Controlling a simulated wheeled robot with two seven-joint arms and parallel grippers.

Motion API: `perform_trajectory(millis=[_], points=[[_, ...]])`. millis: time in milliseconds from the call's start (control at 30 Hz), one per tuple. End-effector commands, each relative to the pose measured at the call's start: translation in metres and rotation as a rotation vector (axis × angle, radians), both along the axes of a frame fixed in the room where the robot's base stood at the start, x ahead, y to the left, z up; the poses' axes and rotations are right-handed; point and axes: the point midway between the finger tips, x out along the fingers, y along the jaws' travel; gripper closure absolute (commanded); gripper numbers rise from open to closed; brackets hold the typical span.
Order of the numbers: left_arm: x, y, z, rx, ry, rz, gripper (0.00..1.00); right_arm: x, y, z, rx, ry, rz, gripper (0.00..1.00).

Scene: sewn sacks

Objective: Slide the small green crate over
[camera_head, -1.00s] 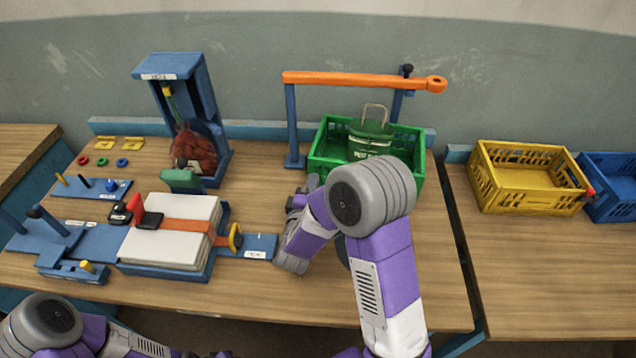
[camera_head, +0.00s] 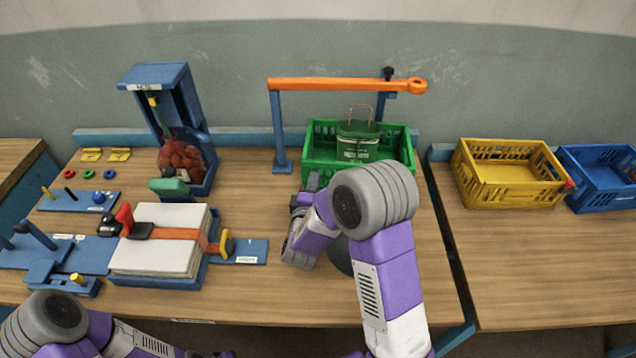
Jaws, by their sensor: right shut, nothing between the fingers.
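The small green crate (camera_head: 318,150) stands on the wooden table at the back right, below an orange bar. A dark green sack (camera_head: 357,142) with a tan loop handle is inside it. My right gripper (camera_head: 304,196) is shut and empty, just in front of the crate's front left side. My right arm's round wrist joint hides part of the crate's front right and some of the gripper. I cannot tell whether the gripper touches the crate. My left arm shows at the bottom left; its gripper is not clearly in view.
An orange bar (camera_head: 340,84) on blue posts spans above the crate. A blue stand (camera_head: 165,100) holds a red net sack (camera_head: 181,158). A white block (camera_head: 160,240) strapped in a blue holder lies front left. A yellow crate (camera_head: 510,185) and a blue crate (camera_head: 598,185) stand on the right table, past a gap.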

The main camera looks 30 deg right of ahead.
Motion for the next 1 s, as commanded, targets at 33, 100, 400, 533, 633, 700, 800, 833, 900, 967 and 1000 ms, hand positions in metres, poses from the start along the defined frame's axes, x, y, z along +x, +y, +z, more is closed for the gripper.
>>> perform_trajectory(millis=[33, 100, 400, 533, 633, 700, 800, 833, 900, 967, 1000], points=[[0.0, 0.0, -0.001, 0.0, 0.0, 0.001, 0.63, 0.003, -0.005, 0.002, -0.003, -0.009, -0.008, 1.0], [0.0, 0.0, -0.001, 0.0, 0.0, 0.001, 0.63, 0.004, -0.005, 0.002, -0.004, -0.008, -0.008, 1.0], [0.0, 0.0, 0.001, 0.001, 0.001, 0.001, 0.63, 0.001, 0.002, 0.003, -0.005, -0.008, -0.009, 1.0], [0.0, 0.0, 0.005, 0.001, 0.001, 0.001, 0.63, -0.004, 0.025, 0.005, -0.005, -0.009, -0.003, 1.0], [0.0, 0.0, 0.01, 0.001, 0.001, 0.001, 0.63, -0.013, 0.046, 0.006, -0.005, -0.007, 0.0, 1.0], [0.0, 0.0, 0.012, 0.001, 0.001, 0.001, 0.63, -0.03, 0.055, 0.005, -0.006, -0.003, 0.001, 1.0], [0.0, 0.0, 0.016, 0.001, 0.001, 0.001, 0.63, -0.049, 0.068, 0.005, -0.006, -0.005, 0.001, 1.0], [0.0, 0.0, 0.017, 0.001, 0.001, 0.001, 0.63, -0.055, 0.072, 0.005, -0.007, -0.005, 0.002, 1.0], [0.0, 0.0, 0.018, 0.001, 0.001, 0.001, 0.63, -0.066, 0.08, 0.004, -0.005, -0.005, 0.002, 1.0], [0.0, 0.0, 0.019, 0.001, 0.001, 0.001, 0.63, -0.074, 0.085, 0.004, -0.006, -0.005, 0.001, 1.0], [0.0, 0.0, 0.02, 0.0, 0.0, 0.001, 0.63, -0.079, 0.088, 0.004, -0.004, -0.007, 0.0, 1.0]])
